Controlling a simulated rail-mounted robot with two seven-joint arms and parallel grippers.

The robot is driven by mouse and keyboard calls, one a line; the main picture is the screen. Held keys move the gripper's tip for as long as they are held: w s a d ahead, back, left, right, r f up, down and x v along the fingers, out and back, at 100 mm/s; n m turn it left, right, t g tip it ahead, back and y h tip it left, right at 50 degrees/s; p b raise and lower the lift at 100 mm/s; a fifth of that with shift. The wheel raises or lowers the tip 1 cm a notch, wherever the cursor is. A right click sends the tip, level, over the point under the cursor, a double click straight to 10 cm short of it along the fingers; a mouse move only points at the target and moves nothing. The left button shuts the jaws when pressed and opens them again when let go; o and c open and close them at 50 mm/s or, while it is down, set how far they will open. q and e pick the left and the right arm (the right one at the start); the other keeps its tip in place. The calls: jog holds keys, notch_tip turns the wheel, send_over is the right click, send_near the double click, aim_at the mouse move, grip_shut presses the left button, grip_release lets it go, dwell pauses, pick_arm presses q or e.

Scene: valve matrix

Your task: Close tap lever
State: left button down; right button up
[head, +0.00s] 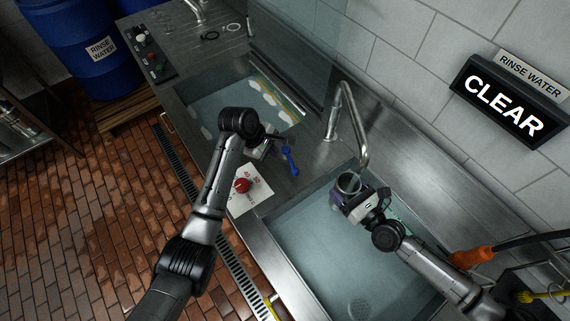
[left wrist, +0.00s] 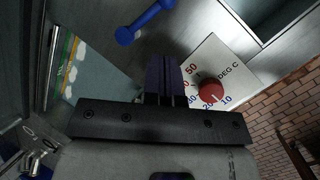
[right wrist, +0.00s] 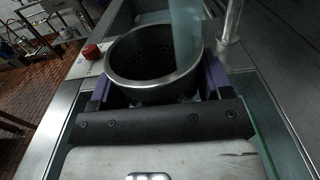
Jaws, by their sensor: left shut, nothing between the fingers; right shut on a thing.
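The blue tap lever (head: 289,157) stands on the steel deck between the two basins. It also shows at the top of the left wrist view (left wrist: 145,22). My left gripper (head: 270,145) is beside the lever, its fingers (left wrist: 165,78) shut and empty, apart from the lever in the wrist view. The curved steel tap (head: 352,117) reaches over the right basin. My right gripper (head: 354,197) is shut on a round metal strainer cup (right wrist: 150,65), below the spout. A bluish, see-through stream (right wrist: 186,30) comes down into the cup.
A red temperature knob (head: 242,185) on a white dial plate sits near the left gripper. The right basin (head: 330,250) and left basin (head: 205,110) hold bluish water. A lit sign (head: 505,98) reads CLEAR. An orange-handled hose (head: 473,257) lies at right.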

aim_at(290, 160)
pick_arm(q)
jog(key=s+a+f+n+t+h, duration=0.1)
jog(key=s+a+f+n+h, duration=0.1)
jog(key=a+n, duration=0.6)
jog(key=shift+n, duration=0.9)
jog(key=x, duration=0.3)
jog(key=d+r+x, duration=0.1)
jog(key=x, duration=0.3)
jog(key=d+x, duration=0.1)
jog(key=x, duration=0.2)
jog(key=shift+w+d, duration=0.15)
jog(key=shift+w, duration=0.05)
jog(key=d, duration=0.1)
jog(key=w+d, duration=0.1)
jog(key=shift+d+f, duration=0.2)
jog(key=shift+d, duration=0.2)
jog(key=shift+d+f, duration=0.1)
jog(key=shift+d, duration=0.35)
jog(key=shift+w, duration=0.1)
jog(key=shift+d, duration=0.1)
